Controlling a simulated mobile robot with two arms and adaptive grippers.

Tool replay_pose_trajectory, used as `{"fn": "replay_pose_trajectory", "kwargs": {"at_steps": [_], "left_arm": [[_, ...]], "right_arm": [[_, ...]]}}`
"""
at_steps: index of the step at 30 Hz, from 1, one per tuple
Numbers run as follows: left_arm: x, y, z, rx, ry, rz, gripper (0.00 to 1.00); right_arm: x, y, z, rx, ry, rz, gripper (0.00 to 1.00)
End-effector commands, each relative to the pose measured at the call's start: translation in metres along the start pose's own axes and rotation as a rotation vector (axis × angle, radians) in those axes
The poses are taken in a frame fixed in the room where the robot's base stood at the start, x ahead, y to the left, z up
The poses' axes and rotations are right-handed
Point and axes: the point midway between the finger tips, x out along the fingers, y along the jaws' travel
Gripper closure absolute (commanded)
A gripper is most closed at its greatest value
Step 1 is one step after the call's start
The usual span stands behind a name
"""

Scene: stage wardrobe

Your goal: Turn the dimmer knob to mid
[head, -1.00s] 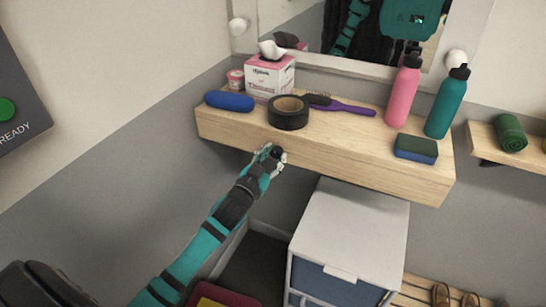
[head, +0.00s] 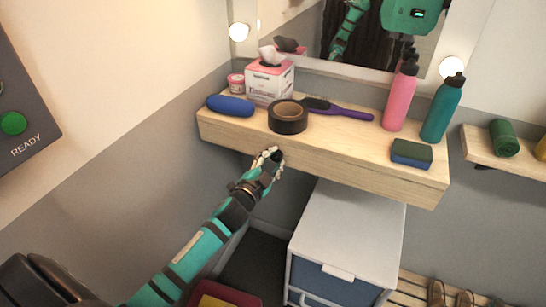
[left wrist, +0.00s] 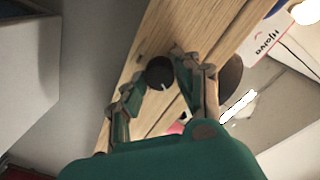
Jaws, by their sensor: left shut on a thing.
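The dimmer knob (left wrist: 160,72) is a small round black knob on the front face of the wooden shelf (head: 330,160). A small light mark shows near its rim in the left wrist view. My left gripper (head: 272,157) is at the shelf's front face, below the black tape roll, and hides most of the knob in the head view. In the left wrist view its fingers (left wrist: 153,75) stand on either side of the knob, and it is shut on it. Two mirror bulbs (head: 239,32) (head: 451,67) glow. My right gripper is not in view.
On the shelf are a blue case (head: 230,105), tissue box (head: 270,82), tape roll (head: 288,117), purple brush (head: 340,109), pink bottle (head: 399,97), teal bottle (head: 442,110) and sponge (head: 411,154). A white drawer unit (head: 345,235) stands below, right of my left arm.

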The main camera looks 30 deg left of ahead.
Motion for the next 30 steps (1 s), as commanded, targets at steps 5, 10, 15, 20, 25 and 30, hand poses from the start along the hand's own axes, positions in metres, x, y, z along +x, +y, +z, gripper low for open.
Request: {"fn": "replay_pose_trajectory", "kwargs": {"at_steps": [5,10,15,20,25,30], "left_arm": [[0.000,-0.001,-0.002,0.171,-0.008,0.002,1.00],[0.000,-0.001,-0.002,0.332,-0.016,0.003,1.00],[0.000,-0.001,-0.002,0.494,-0.025,0.005,1.00],[0.000,0.000,-0.002,0.645,-0.032,0.006,1.00],[0.000,0.000,-0.002,0.806,-0.040,0.008,1.00],[0.000,0.000,-0.002,0.968,-0.048,0.009,1.00]], "right_arm": [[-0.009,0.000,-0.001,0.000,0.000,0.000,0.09],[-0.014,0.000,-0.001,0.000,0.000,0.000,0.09],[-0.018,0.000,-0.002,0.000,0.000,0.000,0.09],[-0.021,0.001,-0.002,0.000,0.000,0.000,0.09],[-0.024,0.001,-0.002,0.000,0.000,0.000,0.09],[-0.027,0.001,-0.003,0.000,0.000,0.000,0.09]]}}
